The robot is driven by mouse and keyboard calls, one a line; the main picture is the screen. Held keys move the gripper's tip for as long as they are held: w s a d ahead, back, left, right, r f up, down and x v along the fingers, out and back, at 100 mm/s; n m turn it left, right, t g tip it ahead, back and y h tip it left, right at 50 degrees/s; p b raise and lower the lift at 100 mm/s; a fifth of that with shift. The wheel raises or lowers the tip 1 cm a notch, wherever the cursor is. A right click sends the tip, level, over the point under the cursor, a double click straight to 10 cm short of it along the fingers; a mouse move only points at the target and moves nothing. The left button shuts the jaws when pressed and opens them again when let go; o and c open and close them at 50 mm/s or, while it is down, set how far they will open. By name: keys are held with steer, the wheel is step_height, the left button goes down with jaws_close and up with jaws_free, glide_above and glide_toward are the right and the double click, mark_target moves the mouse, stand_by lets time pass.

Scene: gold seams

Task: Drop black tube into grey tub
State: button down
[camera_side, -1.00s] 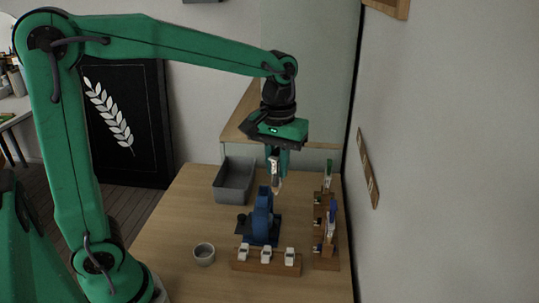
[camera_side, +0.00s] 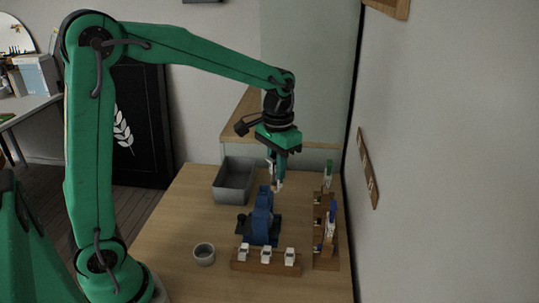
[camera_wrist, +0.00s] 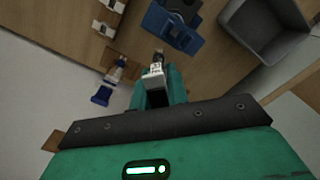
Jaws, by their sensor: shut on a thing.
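My gripper (camera_side: 278,180) is shut on a small tube with a white label (camera_wrist: 157,72) and a dark end, which I take as the black tube. In the side view its lower part (camera_side: 280,188) hangs above and behind the blue device, and my fingers hide much of it. The grey tub (camera_side: 230,196) is an open rectangular bin on the table, left of my gripper. It also shows at the upper right of the wrist view (camera_wrist: 256,27), apart from the held tube. The tub part in view looks empty.
A blue device (camera_side: 262,218) stands mid-table below my gripper. A wooden rack with white items (camera_side: 266,262) is in front, and another rack (camera_side: 326,262) with upright tubes is at right. A small grey cup (camera_side: 204,254) is front left. The table's left part is clear.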

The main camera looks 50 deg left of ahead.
steer(key=shift+r, duration=0.1)
stand_by(0.4)
steer(key=shift+r, duration=0.6)
step_height(320, 180, up, 4)
steer(key=shift+f, duration=0.1)
steer(key=w+a, duration=0.2)
steer(key=a, duration=2)
step_height(320, 180, down, 12)
steer(key=shift+d+r, duration=0.2)
steer(key=shift+d, duration=0.05)
steer(key=shift+f, duration=2.95)
